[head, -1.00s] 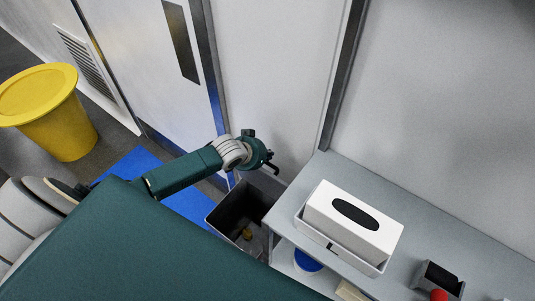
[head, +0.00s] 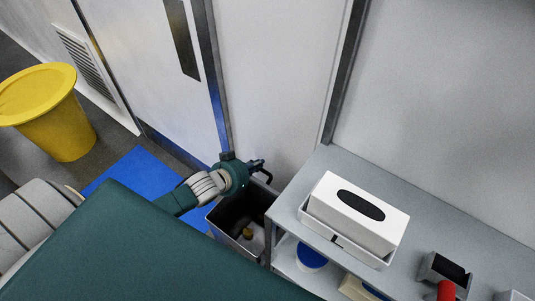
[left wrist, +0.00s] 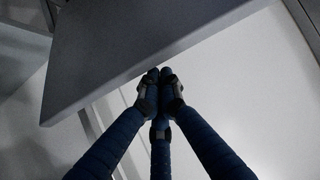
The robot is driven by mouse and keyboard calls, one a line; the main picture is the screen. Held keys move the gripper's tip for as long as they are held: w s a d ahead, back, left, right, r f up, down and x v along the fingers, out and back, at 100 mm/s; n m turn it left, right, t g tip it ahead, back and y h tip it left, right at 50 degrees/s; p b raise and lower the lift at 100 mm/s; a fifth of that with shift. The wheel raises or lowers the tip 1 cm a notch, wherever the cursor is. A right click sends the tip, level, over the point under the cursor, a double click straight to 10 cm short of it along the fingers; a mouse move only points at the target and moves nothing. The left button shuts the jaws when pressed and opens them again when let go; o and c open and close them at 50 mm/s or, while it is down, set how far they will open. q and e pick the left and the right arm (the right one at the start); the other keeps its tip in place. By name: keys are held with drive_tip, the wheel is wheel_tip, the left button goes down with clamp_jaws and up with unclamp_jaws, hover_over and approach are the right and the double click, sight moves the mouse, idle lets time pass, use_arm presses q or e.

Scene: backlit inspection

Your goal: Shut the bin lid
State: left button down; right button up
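The dark grey bin (head: 226,219) stands open between the wall and the shelf unit, with a small yellow item (head: 247,233) inside. No lid covers its opening in the head view. My left gripper (head: 262,170) is over the bin's back edge, close to the wall. In the left wrist view the fingers of my left gripper (left wrist: 160,75) are drawn together with nothing visible between them. Their tips are at the edge of a flat grey panel (left wrist: 140,45), which may be the lid; I cannot tell whether they touch it. My right gripper is out of view.
A grey shelf unit (head: 345,160) stands right of the bin and bears a white tissue box (head: 357,212) in a tray. A yellow bin (head: 60,125) stands at the far left. A blue floor mat (head: 135,170) lies left of the grey bin.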

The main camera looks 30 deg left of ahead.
use_arm(q)
drive_tip(key=s+a+f+t+b, duration=0.2)
drive_tip(key=s+f+t+b, duration=0.3)
drive_tip(key=s+f+b, duration=0.8)
drive_tip(key=s+b, duration=0.1)
drive_tip(key=s, duration=0.3)
drive_tip(key=shift+a+f+t+h, duration=0.15)
drive_tip(key=shift+t+h, duration=0.25)
drive_tip(key=shift+w, duration=0.1)
